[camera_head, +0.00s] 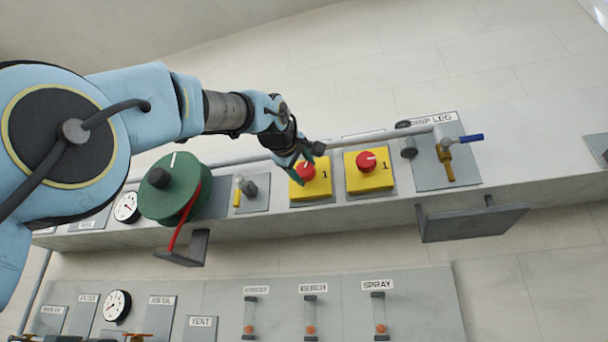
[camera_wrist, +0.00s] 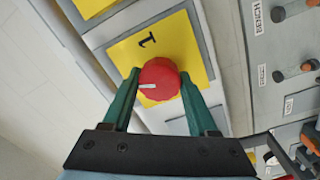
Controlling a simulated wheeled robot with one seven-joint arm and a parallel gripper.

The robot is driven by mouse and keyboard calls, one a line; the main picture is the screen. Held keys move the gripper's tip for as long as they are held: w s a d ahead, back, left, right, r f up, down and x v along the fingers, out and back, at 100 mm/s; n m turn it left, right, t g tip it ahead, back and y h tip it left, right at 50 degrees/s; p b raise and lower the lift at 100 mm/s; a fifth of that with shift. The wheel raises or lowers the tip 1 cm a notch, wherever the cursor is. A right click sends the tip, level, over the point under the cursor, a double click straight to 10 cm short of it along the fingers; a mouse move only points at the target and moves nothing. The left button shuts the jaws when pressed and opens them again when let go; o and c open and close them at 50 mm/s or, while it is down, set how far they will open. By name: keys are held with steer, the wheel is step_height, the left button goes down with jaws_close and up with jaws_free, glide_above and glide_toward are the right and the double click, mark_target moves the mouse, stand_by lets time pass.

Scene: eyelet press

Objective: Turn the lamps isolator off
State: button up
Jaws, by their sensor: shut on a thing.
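Two yellow isolators with red knobs sit side by side on the upper ledge. My gripper (camera_head: 302,161) is at the left isolator (camera_head: 318,187), shut on its red knob (camera_head: 306,173). In the wrist view, the green fingers hold this knob (camera_wrist: 160,80) from both sides, over its yellow plate (camera_wrist: 190,50). Its white pointer line points left there, about a quarter turn from the black "1". The right isolator (camera_head: 379,182) has its own red knob (camera_head: 366,161), with its pointer towards its "1". I cannot read either isolator's nameplate, so I cannot tell which is for the lamps.
A pipe (camera_head: 380,134) runs along behind the isolators. A green hose reel (camera_head: 172,195) stands to the left and a blue-handled valve (camera_head: 470,138) to the right. A grey shelf (camera_head: 474,224) juts out at lower right. Gauges and flow tubes (camera_head: 309,318) fill the lower panel.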

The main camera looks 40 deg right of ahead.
steer(key=shift+n+b, duration=0.55)
steer(key=shift+n, duration=1.75)
steer(key=o, duration=1.4)
steer(key=shift+a+f, duration=0.1)
steer(key=shift+s+a+f+b, duration=0.1)
steer(key=shift+s+a+b, duration=0.15)
steer(key=shift+a+b, duration=0.1)
steer(key=shift+b+v, duration=2.3)
steer(key=shift+v, duration=2.6)
